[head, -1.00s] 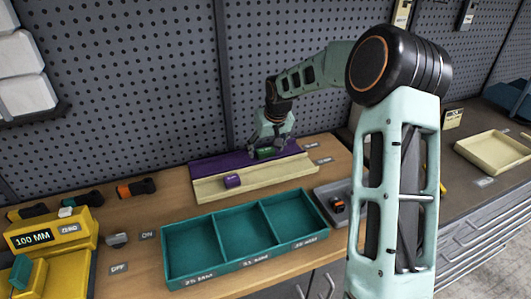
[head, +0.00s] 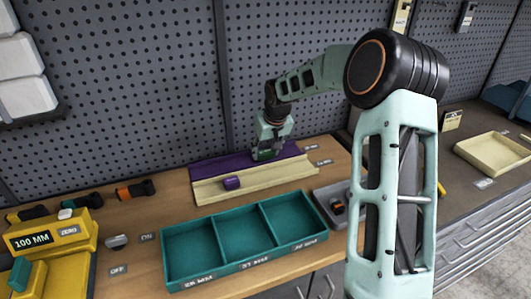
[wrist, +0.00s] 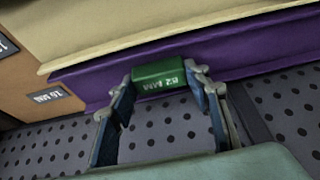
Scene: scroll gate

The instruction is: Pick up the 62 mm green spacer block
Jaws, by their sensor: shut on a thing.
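The green spacer block (wrist: 159,76) is between my gripper's fingers in the wrist view. Its face is marked in upside-down print that seems to read 62 MM. My gripper (wrist: 165,82) is shut on it, one finger at each end. In the head view my gripper (head: 266,153) is low over the purple strip (head: 215,166) of the two-level rack, and the block is mostly hidden there. I cannot tell whether the block still touches the strip.
A teal three-compartment tray (head: 245,266) stands nearer, empty. A grey tray (head: 330,191) holds a small dark and orange item. A yellow gauge (head: 52,240) reads 100 MM. A pegboard wall (head: 120,90) stands close behind.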

